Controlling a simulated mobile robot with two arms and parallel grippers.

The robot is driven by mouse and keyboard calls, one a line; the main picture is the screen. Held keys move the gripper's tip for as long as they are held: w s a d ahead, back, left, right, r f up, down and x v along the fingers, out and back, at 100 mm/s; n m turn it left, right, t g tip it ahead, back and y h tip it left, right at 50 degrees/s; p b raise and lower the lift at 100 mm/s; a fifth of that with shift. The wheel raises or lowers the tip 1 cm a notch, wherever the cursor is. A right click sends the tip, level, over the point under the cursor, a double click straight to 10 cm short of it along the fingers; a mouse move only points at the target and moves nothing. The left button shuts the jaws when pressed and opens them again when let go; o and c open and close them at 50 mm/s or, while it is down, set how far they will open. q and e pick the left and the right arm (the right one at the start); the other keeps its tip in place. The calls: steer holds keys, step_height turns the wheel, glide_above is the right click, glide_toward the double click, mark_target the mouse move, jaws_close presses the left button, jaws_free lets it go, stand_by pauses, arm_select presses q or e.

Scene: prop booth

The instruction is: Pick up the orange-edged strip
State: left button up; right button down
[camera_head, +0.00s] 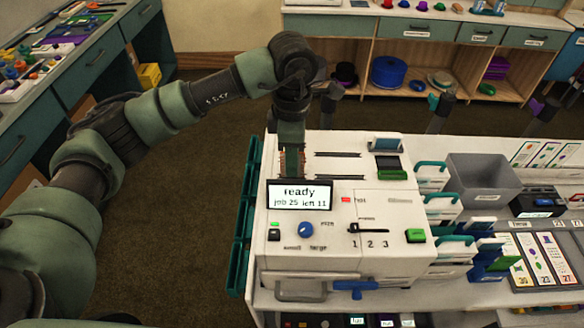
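My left gripper (291,160) points straight down over the left part of the top of a white machine (365,275), just behind its display. Narrow orange-brown edges (282,163) show beside the fingertips. They may belong to the orange-edged strip, but most of that spot is hidden by the gripper and the display. I cannot tell whether the fingers are closed on anything. My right gripper is not in view.
Dark slots (338,154) lie right of the gripper. A blue knob (305,229) and green button (415,235) are on the front. A grey bin (482,178) and strip cards (535,260) stand right. Teal racks (240,235) flank the left side.

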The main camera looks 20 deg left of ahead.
arm_select(q)
steer(key=shift+f, duration=1.2)
jaws_close()
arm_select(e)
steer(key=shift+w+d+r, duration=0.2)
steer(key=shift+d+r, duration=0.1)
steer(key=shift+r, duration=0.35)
arm_select(q)
steer(key=shift+r, duration=0.1)
